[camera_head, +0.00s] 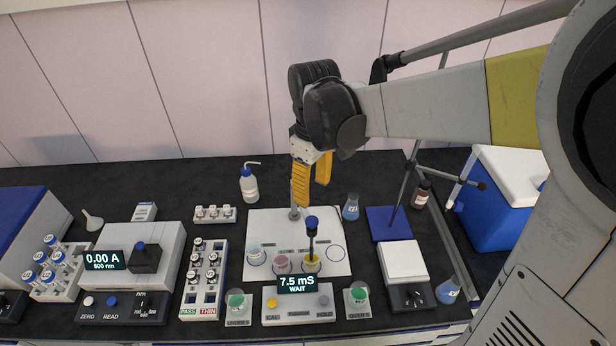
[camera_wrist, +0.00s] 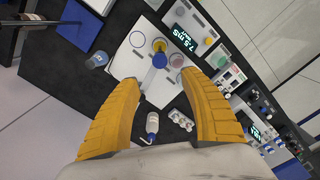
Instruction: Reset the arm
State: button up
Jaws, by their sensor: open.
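My arm reaches in from the right in the head view and bends down over the black bench. My gripper (camera_head: 312,180) has yellow fingers pointing down above the white mat (camera_head: 322,228). In the wrist view my gripper (camera_wrist: 165,100) shows its two yellow fingers wide apart, with nothing between them. A probe with a dark blue top (camera_head: 311,222) stands in the beaker of yellow liquid (camera_head: 311,265) on the mat. The probe's blue top also shows in the wrist view (camera_wrist: 159,60), beyond the fingers and apart from them.
The meter (camera_head: 297,303) reads 7.5 mS, WAIT. A wash bottle (camera_head: 248,184), a blue flask (camera_head: 351,207) and a stand rod (camera_head: 406,185) are near my gripper. The photometer (camera_head: 140,265) and vial racks (camera_head: 203,280) are left; a blue cooler (camera_head: 500,190) is right.

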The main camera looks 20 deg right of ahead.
dwell(0.4)
jog(key=s+d+f+m+t+b, duration=0.5)
jog(key=s+f+b, duration=0.6)
jog(key=b, duration=0.6)
jog(key=m+t, duration=0.2)
jog(key=m, duration=0.1)
jog(key=shift+s+f, duration=0.3)
